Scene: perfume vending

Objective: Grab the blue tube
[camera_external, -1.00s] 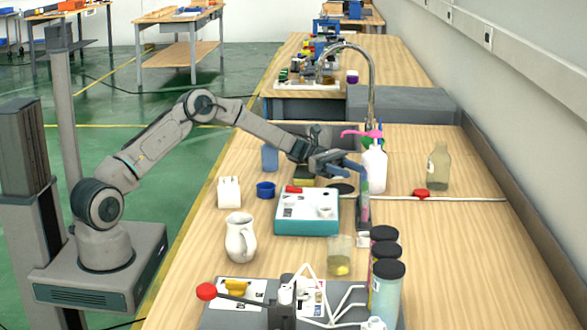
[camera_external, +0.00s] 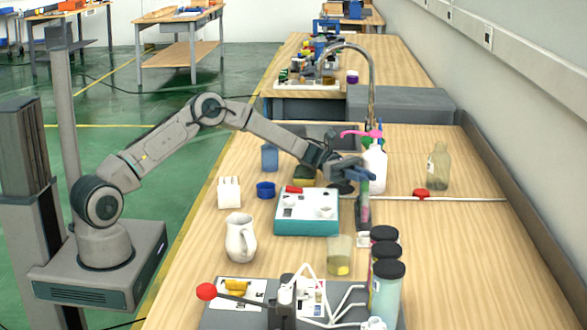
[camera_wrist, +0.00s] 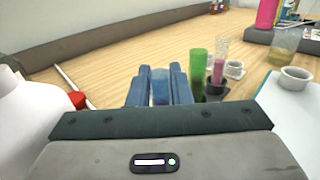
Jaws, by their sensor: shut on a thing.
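The blue tube (camera_wrist: 160,88) stands between the two blue fingers of my gripper (camera_wrist: 158,90) in the wrist view. The fingers are shut on its upper part. In the external view my gripper (camera_external: 370,175) is over the bench, beside the white pump bottle, and hides the blue tube. A green tube (camera_wrist: 198,70) and a tube with pink contents (camera_wrist: 219,62) stand just right of the gripper in the wrist view. The lower end of the blue tube is hidden by my gripper.
The white pump bottle (camera_external: 375,170) is close to my gripper on the right. A teal-sided box (camera_external: 307,228) and a glass beaker (camera_external: 340,255) are nearby. Black-capped canisters (camera_external: 388,290) stand in front. The bench's right side is mostly clear apart from a bottle (camera_external: 438,168) and red item (camera_external: 421,193).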

